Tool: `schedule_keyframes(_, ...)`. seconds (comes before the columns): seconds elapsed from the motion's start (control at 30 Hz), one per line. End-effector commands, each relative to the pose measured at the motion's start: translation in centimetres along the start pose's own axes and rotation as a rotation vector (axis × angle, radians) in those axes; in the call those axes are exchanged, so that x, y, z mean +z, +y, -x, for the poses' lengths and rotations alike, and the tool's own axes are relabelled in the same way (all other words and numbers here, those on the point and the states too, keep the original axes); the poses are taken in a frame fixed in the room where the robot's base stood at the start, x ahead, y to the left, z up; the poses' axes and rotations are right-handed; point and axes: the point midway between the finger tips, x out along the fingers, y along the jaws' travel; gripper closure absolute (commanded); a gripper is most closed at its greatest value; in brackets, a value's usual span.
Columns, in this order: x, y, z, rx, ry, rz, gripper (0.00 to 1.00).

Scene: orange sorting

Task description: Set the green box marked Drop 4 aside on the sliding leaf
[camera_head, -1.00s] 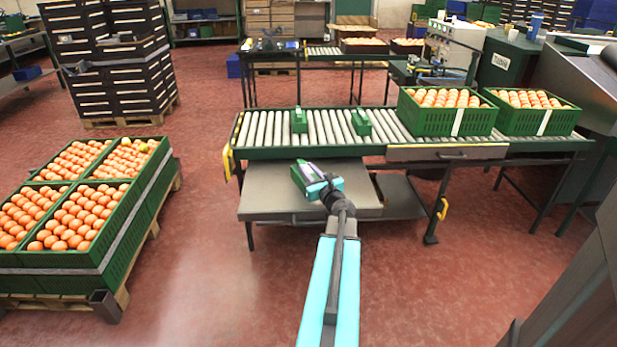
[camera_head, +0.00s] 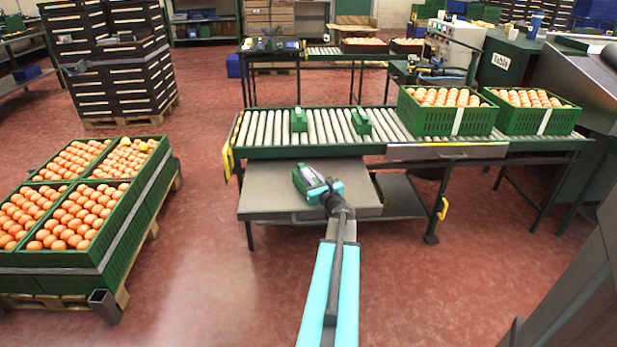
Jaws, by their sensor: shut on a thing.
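My gripper (camera_head: 325,187) is shut on a small green box (camera_head: 306,178) with a pale and purple top. The box is over the grey sliding leaf (camera_head: 268,197), which sticks out in front of the roller conveyor. From this angle I cannot tell whether the box touches the leaf or is slightly above it. Its marking is too small to read. Two more small green boxes stand on the rollers, one on the left (camera_head: 299,120) and one to its right (camera_head: 361,121).
The roller conveyor (camera_head: 255,128) runs behind the leaf. Green crates of oranges stand on its right end (camera_head: 447,118) and (camera_head: 530,122). More orange crates (camera_head: 118,215) sit on a pallet at the left. The leaf's left part is clear.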

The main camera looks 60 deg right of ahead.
Motion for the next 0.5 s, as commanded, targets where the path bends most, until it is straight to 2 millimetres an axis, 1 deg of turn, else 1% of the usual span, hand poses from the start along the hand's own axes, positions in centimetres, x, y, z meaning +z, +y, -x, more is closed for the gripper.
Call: schedule_keyframes(0.5,-0.55,0.04,-0.01,0.001,-0.002,0.0,1.0)
